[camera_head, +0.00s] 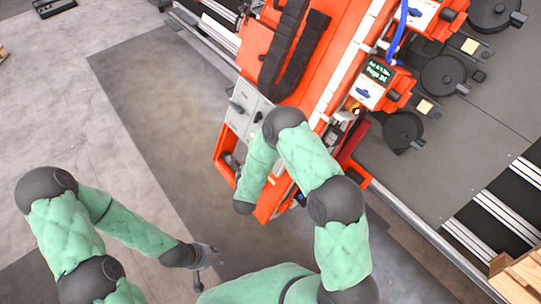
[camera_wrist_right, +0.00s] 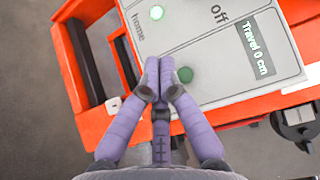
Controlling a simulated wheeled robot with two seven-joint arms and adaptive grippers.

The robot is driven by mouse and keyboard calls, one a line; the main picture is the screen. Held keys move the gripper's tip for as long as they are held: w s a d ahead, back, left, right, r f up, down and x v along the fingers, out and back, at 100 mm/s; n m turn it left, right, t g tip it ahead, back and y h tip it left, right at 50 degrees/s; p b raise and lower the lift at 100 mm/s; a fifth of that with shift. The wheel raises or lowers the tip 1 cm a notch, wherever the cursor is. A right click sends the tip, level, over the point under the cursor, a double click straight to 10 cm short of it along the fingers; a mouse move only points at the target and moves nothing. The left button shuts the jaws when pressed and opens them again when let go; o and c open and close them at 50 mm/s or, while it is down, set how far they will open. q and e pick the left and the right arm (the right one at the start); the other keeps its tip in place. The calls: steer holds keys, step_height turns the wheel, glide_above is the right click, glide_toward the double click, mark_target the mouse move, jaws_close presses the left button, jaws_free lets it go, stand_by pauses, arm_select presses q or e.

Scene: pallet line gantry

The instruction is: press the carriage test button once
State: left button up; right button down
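A light grey control panel (camera_wrist_right: 230,60) fills the upper part of the right wrist view. A dark green round button (camera_wrist_right: 185,75) sits on it, just right of my right fingertips. Its label is not readable, so I cannot tell whether it is the carriage test button. My right gripper (camera_wrist_right: 159,78) has its purple fingers together, empty, over the panel's near edge; I cannot tell whether they touch it. In the head view this gripper is hidden, while the grey panel (camera_head: 245,106) shows beside my right arm. My left gripper (camera_head: 207,256) hangs over the floor, away from the panel.
A pale green lit round (camera_wrist_right: 156,13) sits near "home" and "off" lettering. A display (camera_wrist_right: 256,48) reads "Travel 0 cm". The orange machine frame (camera_head: 316,45) borders the panel, with a screen (camera_head: 379,72) farther right. Bare floor (camera_head: 150,90) lies to the left.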

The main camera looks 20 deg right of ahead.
stand_by(0.3)
steer(key=w+d+f+b, duration=0.2)
steer(key=d+f+b, duration=0.1)
steer(key=d, duration=0.4)
steer(key=shift+w+d+f+b, duration=0.15)
steer(key=shift+w+f+b, duration=0.2)
steer(key=shift+f, duration=0.25)
stand_by(1.2)
steer(key=shift+w+d+f+b, duration=0.1)
steer(key=shift+d+f+b, duration=0.1)
steer(key=shift+d+b, duration=0.2)
steer(key=shift+w+d+f+b, duration=0.1)
steer(key=shift+d+f+b, duration=0.1)
steer(key=shift+d+b, duration=0.15)
stand_by(0.9)
steer(key=shift+s+a+r, duration=0.25)
steer(key=shift+a+r, duration=0.2)
steer(key=shift+a, duration=0.3)
